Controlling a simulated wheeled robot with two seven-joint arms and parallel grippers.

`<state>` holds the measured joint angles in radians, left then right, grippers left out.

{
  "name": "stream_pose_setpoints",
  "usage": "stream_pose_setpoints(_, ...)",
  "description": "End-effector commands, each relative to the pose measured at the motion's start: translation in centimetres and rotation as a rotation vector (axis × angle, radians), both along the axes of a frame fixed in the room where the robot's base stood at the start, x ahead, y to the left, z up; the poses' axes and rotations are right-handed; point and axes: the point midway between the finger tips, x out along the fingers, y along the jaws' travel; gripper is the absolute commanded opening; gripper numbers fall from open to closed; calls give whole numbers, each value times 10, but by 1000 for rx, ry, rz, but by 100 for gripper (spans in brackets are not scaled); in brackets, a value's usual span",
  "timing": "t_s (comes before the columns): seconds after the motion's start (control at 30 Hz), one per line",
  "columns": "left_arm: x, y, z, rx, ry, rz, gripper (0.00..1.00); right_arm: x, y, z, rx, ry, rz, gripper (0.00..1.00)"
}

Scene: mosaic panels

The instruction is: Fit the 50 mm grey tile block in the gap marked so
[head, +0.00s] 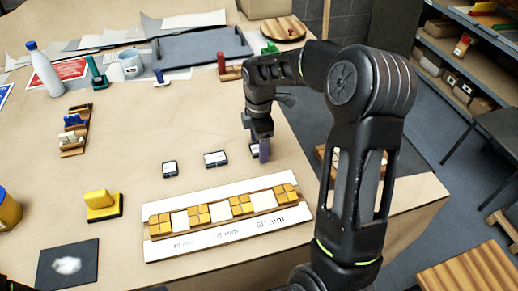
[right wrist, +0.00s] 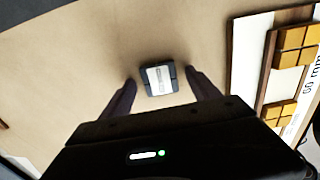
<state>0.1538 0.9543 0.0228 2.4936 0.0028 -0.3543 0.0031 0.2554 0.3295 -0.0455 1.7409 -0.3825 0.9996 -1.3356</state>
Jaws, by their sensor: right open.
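Three dark grey blocks with white labels lie on the table: a left one (head: 170,169), a wider middle one (head: 216,159) and a right one (head: 254,149), partly hidden by my right gripper (head: 262,150). Their labels are too small to read, so I cannot tell which is 50 mm. In the right wrist view a labelled block (right wrist: 158,80) lies between the two apart fingers of the open gripper, with space on both sides. The mosaic panel (head: 160,252) has yellow tile groups and three white gaps; the middle gap (head: 220,211) is above the "50 mm" print. My left gripper is out of view.
A yellow block on a black base (head: 101,204) and a dark square pad (head: 67,264) are at the left front. A wooden rack (head: 74,131), a bottle (head: 44,70), a mug (head: 131,63) and a grey tray (head: 200,46) stand farther back. Table between blocks and rack is clear.

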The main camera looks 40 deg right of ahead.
Motion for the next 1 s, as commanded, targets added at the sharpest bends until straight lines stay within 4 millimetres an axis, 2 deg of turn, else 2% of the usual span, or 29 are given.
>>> stream_pose_setpoints(0.17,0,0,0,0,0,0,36,0,0,0,0,0,0,70)
stream_pose_setpoints(1.0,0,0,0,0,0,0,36,0,0,0,0,-1,0,2)
